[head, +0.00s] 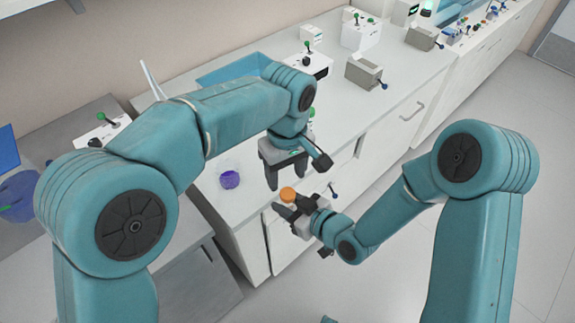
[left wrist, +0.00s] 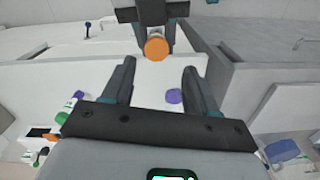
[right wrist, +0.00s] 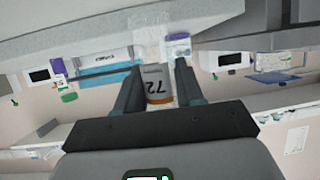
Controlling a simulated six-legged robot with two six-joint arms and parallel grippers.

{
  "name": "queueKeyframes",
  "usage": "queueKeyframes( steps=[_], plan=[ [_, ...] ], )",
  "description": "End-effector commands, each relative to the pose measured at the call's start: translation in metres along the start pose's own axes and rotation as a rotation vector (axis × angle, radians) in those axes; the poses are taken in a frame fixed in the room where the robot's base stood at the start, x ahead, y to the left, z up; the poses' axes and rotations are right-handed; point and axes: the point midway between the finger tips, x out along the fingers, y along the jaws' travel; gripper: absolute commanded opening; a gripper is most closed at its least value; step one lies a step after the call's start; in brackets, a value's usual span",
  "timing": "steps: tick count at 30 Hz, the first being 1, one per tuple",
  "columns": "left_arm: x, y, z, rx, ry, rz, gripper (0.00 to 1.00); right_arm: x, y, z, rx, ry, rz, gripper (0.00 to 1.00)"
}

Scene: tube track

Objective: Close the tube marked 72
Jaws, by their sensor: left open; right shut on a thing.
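The tube marked 72 (right wrist: 154,75) is between the fingers of my right gripper (right wrist: 158,70), with its label upside down in the right wrist view. An orange cap (head: 288,194) shows at the tube's end and faces my left gripper; I cannot tell how tightly it sits. The cap also shows end-on in the left wrist view (left wrist: 156,48). My right gripper is shut on the tube. My left gripper (head: 286,174) is open and empty, just above the cap in the head view, with its fingers apart from it. Most of the tube is hidden in the head view.
A blue tray (head: 235,69) and several small devices (head: 363,73) are farther back. The floor (head: 480,130) on the right is clear.

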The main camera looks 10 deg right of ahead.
Motion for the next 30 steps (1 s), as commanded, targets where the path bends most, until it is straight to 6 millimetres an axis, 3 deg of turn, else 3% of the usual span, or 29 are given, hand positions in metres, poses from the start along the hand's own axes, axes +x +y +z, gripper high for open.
queueKeyframes(
  steps=[6,17,23,30],
  plan=[
    [-0.013,0.002,-0.001,-0.212,0.006,0.015,0.58,0.0,0.0,0.0,0.0,0.0,0.0,0.0],
    [-0.015,0.003,0.0,-0.203,0.01,0.022,0.58,0.0,0.0,0.0,0.0,0.0,0.0,0.0],
    [0.004,0.003,0.0,-0.201,0.009,0.018,0.58,0.0,0.0,0.0,0.0,0.0,0.0,0.0],
    [0.042,0.003,-0.001,-0.201,0.008,0.018,0.58,0.0,0.0,0.0,0.0,0.0,0.0,0.0]
  ],
)
